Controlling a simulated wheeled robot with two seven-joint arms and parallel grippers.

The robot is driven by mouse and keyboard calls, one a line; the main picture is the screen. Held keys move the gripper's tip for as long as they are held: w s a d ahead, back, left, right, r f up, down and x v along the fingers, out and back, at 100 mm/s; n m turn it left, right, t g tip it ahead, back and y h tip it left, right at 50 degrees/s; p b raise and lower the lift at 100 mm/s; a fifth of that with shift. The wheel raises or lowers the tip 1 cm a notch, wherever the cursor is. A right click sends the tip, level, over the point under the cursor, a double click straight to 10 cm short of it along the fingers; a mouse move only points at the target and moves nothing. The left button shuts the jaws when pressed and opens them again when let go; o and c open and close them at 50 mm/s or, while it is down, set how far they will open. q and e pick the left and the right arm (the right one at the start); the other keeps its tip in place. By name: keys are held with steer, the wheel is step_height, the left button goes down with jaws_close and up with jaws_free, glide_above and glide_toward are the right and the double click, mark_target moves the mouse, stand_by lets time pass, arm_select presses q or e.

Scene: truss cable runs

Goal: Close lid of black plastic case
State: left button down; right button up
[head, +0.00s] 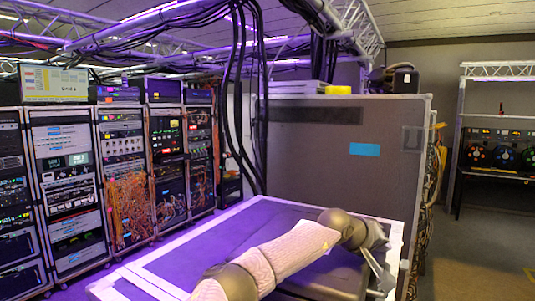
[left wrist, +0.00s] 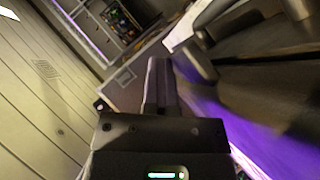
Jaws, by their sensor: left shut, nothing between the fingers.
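A dark, flat-sided object that looks like the black plastic case (head: 335,279) sits on the white-edged table, partly hidden behind my left arm. In the left wrist view, black blurred parts that may be the case (left wrist: 255,85) fill the right side; I cannot tell whether its lid is open or shut. My left gripper (head: 380,274) is at the right end of the table, beside the dark object, pointing down. Its fingers (left wrist: 161,85) are together and hold nothing. I cannot tell whether they touch the case. My right gripper is not in view.
The table (head: 165,248) has bare purple-lit surface at its left. A large grey cabinet (head: 330,150) stands right behind it. Equipment racks (head: 125,165) line the left, and black cables (head: 240,95) hang from the truss. Open floor (head: 480,260) lies at the right.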

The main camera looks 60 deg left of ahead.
arm_select(q)
step_height(320, 180, up, 5)
steer(key=p, duration=0.4)
steer(key=shift+d+f, duration=0.1)
steer(key=shift+s+d+r+b, duration=0.25)
steer(key=shift+s+d+b, duration=0.15)
steer(key=shift+s+b, duration=0.5)
steer(key=s+d+r+b, duration=0.2)
steer(key=s+r, duration=0.2)
steer(key=r, duration=0.1)
steer(key=shift+s+d+r, duration=0.2)
steer(key=shift+r, duration=0.1)
